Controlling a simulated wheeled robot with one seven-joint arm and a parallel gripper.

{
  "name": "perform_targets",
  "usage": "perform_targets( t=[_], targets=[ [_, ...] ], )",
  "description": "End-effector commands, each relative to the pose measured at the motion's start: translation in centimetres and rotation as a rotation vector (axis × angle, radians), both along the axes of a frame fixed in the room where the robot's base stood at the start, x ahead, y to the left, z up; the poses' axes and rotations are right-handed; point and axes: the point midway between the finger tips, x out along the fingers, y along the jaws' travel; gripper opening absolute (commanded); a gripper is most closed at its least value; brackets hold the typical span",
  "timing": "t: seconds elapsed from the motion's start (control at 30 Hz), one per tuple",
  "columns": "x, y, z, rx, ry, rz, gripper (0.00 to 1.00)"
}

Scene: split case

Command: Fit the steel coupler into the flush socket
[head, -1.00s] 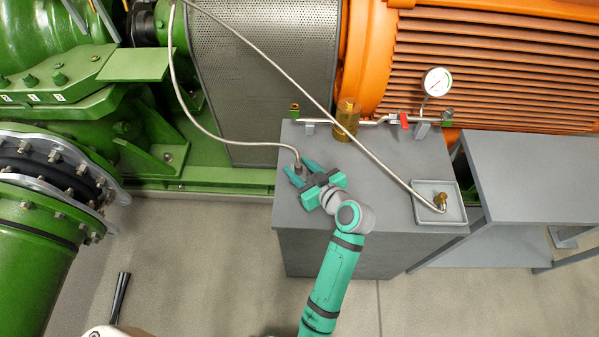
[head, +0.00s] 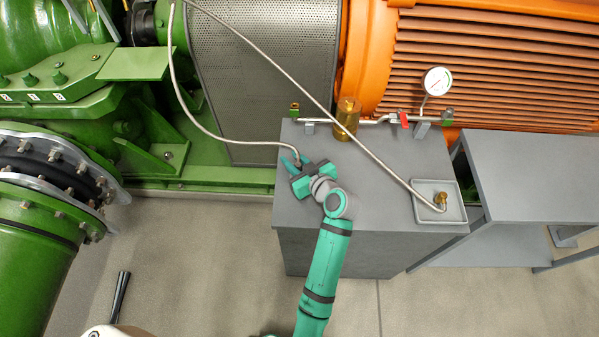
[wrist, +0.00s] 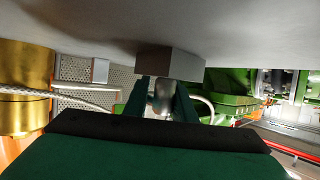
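The steel coupler (wrist: 161,97) is on the end of the left braided hose, at the back left of the grey cabinet top. My gripper (head: 298,161) is shut on the coupler. In the wrist view its two dark green fingers (wrist: 163,103) press on the coupler from both sides. The wrist view is upside down. A grey block (wrist: 170,63) stands on the cabinet top, in line with the coupler, whose lower end meets or nearly meets it. I cannot tell whether this block holds the flush socket; no socket opening shows. In the head view my gripper hides the block.
A second hose ends in a brass fitting (head: 441,198) in a grey tray (head: 459,214) at the right. A brass cylinder (head: 346,118), a pipe with a red-handled valve (head: 405,121) and a gauge (head: 437,81) line the back edge. The middle of the cabinet top (head: 375,195) is clear.

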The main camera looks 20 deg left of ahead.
Motion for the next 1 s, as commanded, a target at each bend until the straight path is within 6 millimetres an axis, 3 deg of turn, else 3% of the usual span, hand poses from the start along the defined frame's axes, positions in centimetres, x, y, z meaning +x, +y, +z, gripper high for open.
perform_targets(
  t=[1.0],
  targets=[
    [-0.55,0.71,0.05,0.002,0.008,0.018,0.0]
  ],
)
